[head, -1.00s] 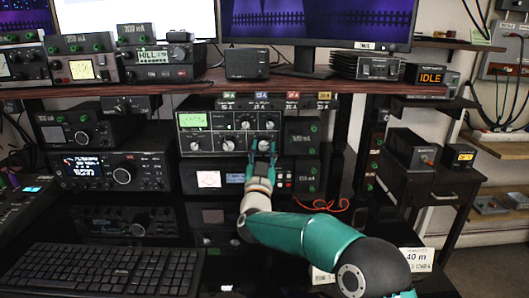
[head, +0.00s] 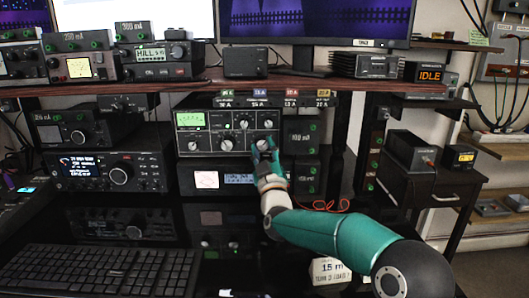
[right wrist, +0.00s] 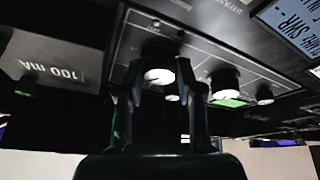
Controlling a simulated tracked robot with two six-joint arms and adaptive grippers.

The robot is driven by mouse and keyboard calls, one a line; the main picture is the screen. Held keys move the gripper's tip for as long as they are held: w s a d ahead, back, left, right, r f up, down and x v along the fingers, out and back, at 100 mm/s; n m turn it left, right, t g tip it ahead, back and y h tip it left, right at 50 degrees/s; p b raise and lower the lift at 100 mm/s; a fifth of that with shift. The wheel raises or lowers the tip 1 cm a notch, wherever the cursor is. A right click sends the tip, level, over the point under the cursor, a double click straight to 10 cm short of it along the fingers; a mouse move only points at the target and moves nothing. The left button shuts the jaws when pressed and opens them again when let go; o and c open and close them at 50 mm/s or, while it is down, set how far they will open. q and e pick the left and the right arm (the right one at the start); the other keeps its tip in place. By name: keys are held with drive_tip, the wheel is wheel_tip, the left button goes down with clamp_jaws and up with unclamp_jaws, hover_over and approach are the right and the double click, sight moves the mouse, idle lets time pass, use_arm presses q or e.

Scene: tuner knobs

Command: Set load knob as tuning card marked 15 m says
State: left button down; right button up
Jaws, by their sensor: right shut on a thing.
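The tuner (head: 214,120) is a grey-faced box with a green-lit meter and several knobs, under the shelf. My right gripper (head: 264,149) is at its lower right knob (head: 257,144). In the right wrist view the fingers stand on either side of that white-faced knob (right wrist: 158,76), shut on it. The knob labels and pointer angle are too small to read. My left gripper is not in view.
Another white knob (right wrist: 222,84) is close beside the fingers. A small box marked 100 mA (head: 302,136) stands right of the tuner. A display unit (head: 226,180) sits below it. A keyboard (head: 100,270) lies at the front left, and red wire (head: 325,205) on the desk.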

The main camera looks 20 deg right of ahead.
idle(0.4)
drive_tip(key=o, duration=1.2)
drive_tip(key=shift+a, duration=0.1)
drive_tip(key=shift+c, duration=0.2)
drive_tip(key=d+v, duration=0.1)
drive_tip(key=v, duration=0.6)
drive_tip(key=shift+s+a, duration=0.25)
drive_tip(key=shift+a, duration=0.2)
drive_tip(key=shift+f, duration=0.1)
